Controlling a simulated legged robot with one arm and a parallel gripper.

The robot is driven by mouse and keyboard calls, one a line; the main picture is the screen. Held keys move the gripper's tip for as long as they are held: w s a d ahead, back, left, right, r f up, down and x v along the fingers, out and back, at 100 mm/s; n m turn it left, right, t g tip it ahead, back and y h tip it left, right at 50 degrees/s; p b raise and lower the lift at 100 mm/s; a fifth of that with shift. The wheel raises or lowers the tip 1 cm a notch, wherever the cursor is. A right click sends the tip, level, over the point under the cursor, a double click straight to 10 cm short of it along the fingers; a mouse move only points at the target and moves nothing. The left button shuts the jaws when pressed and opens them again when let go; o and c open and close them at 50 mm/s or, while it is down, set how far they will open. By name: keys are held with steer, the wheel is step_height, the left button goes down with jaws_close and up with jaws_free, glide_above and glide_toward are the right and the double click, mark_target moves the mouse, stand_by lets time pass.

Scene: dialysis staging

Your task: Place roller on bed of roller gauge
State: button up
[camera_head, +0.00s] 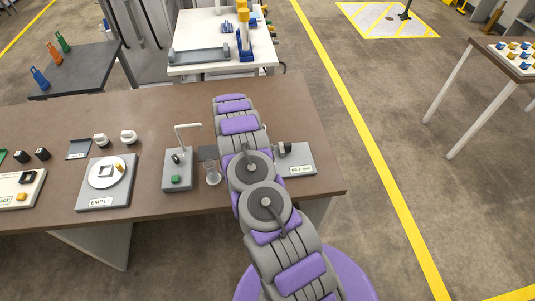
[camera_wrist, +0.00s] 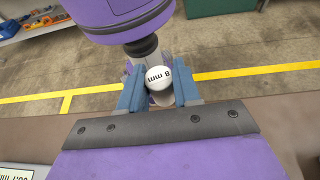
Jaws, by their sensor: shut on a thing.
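In the wrist view my gripper (camera_wrist: 159,76) has two blue fingers shut on a white roller (camera_wrist: 158,79) with a round face lettered "8 mm". The roller gauge (camera_head: 297,158) is a grey unit at the right of the brown table in the head view, with a dark part on top and a label that seems to read "68.7 mm". My arm covers its left side, and I cannot make out its bed. In the wrist view only a white label shows at the bottom left. My gripper is not clearly visible in the head view.
Two more white rollers (camera_head: 128,137) sit on the brown table (camera_head: 238,185). A grey stand with a bent rod (camera_head: 177,168), a clear cup (camera_head: 212,172) and a plate marked "EMPTY" (camera_head: 104,184) stand left of my arm. A white table (camera_head: 222,68) is behind.

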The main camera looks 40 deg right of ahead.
steer(key=shift+s+d+f+n+g+h, duration=0.1)
steer(key=shift+d+n+g+h, duration=0.1)
steer(key=shift+d, duration=0.3)
steer(key=shift+s+d+f+n+g+h, duration=0.1)
steer(key=shift+d+n+h, duration=0.1)
steer(key=shift+d, duration=0.3)
steer(key=shift+s+d+n+g+h, duration=0.1)
steer(key=shift+d+n, duration=0.1)
steer(key=shift+d, duration=0.3)
steer(key=shift+s+a+n+h, duration=0.15)
steer(key=shift+n+h, duration=0.15)
steer(key=shift+h, duration=0.1)
steer(key=shift+h, duration=0.3)
